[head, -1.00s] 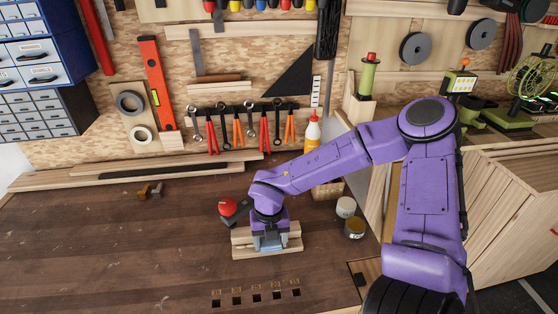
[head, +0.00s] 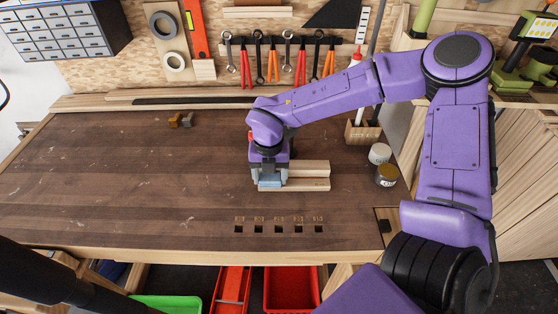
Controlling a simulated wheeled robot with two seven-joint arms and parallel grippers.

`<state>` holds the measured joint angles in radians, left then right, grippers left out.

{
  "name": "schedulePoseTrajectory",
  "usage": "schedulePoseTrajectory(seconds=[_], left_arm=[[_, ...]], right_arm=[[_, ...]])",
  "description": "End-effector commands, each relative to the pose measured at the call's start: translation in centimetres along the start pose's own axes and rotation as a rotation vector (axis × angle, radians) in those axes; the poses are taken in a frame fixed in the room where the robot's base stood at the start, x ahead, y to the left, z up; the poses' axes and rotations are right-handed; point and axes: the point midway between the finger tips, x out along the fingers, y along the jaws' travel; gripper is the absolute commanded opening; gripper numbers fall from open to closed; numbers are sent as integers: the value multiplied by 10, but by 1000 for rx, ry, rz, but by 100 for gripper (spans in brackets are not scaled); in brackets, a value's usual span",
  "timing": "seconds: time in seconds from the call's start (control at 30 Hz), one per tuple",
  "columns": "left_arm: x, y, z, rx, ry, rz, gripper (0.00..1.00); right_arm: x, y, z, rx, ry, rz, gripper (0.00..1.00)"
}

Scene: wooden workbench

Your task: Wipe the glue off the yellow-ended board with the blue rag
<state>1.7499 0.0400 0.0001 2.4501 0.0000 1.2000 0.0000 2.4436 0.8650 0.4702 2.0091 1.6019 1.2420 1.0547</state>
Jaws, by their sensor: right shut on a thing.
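My right gripper (head: 269,183) points down over the left end of a pale wooden board (head: 308,184) on the bench. It is shut on a light blue piece, the blue rag (head: 270,181), which shows only in part below the jaws. The rag looks to be at the board's surface; I cannot tell if it touches. A second pale board (head: 310,167) lies just behind and parallel. No yellow end and no glue can be made out; the gripper covers the left end. My left gripper is not in view.
Two small jars, one white (head: 379,153) and one dark (head: 387,175), stand right of the boards. Small brown pieces (head: 181,120) lie at the back left. A row of square holes (head: 278,224) lies in front. The left of the bench (head: 120,190) is clear.

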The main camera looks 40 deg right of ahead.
Motion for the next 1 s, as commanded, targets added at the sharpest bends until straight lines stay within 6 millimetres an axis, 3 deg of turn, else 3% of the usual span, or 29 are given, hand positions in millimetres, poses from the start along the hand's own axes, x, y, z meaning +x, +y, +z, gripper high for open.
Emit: schedulePoseTrajectory(seconds=[0.63, 1.0], left_arm=[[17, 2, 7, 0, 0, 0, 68], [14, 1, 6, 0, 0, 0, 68]], right_arm=[[4, 49, 0, 0, 0, 0, 38], [1, 51, -1, 0, 3, -1, 38]])
